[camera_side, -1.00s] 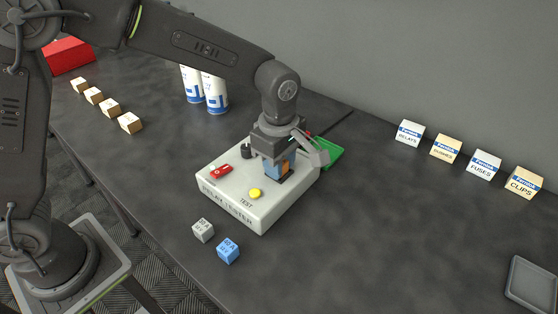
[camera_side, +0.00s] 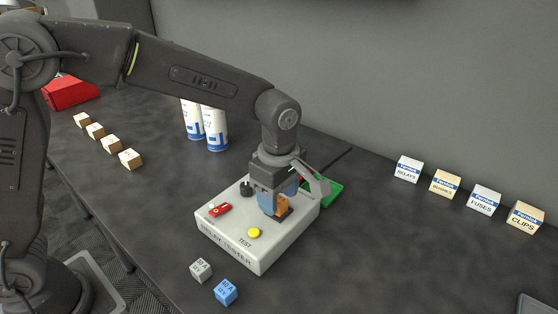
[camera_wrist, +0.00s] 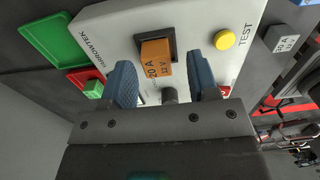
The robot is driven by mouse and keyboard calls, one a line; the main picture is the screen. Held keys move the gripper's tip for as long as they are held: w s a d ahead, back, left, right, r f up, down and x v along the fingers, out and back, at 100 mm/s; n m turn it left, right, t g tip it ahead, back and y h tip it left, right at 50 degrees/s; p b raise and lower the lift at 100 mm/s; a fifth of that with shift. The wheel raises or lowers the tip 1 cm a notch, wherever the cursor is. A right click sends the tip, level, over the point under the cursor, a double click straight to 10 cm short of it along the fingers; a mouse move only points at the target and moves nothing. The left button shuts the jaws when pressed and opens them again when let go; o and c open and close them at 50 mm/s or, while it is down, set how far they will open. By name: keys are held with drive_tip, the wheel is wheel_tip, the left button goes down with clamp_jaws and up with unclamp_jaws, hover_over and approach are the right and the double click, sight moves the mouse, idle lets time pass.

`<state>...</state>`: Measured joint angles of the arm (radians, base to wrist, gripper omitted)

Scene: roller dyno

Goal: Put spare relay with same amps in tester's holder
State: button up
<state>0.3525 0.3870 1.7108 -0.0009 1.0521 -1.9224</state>
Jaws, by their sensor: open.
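The off-white relay tester (camera_side: 225,240) stands on the dark bench. An orange relay (camera_wrist: 156,56), marked 20 A 12 V, stands at its black holder (camera_wrist: 172,31); whether it is fully seated is unclear. My gripper (camera_wrist: 165,80) is open above the tester, its blue fingers on either side of the relay's near end in the wrist view. In the side view, my gripper (camera_side: 277,205) partly hides the relay. A grey relay (camera_side: 201,269) and a blue relay (camera_side: 226,292) lie in front of the tester.
The tester carries a yellow TEST button (camera_side: 254,233) and a red switch (camera_side: 220,210). Two cans (camera_side: 215,130) stand behind.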

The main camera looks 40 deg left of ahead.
sight(279, 200)
wheel_tip(279, 200, up, 10)
drive_tip(key=s+a+r+m+t, duration=0.3)
drive_tip(key=s+a+r+m, duration=0.1)
drive_tip(key=s+a+m, duration=0.6)
drive_tip(key=s+a+f+m+t, duration=0.2)
drive_tip(key=s+a+f+m, duration=0.2)
drive_tip(key=s+m, duration=0.4)
drive_tip(key=shift+s+a+f+t, duration=0.3)
drive_tip(key=shift+s+a, duration=0.1)
drive_tip(key=shift+s, duration=0.1)
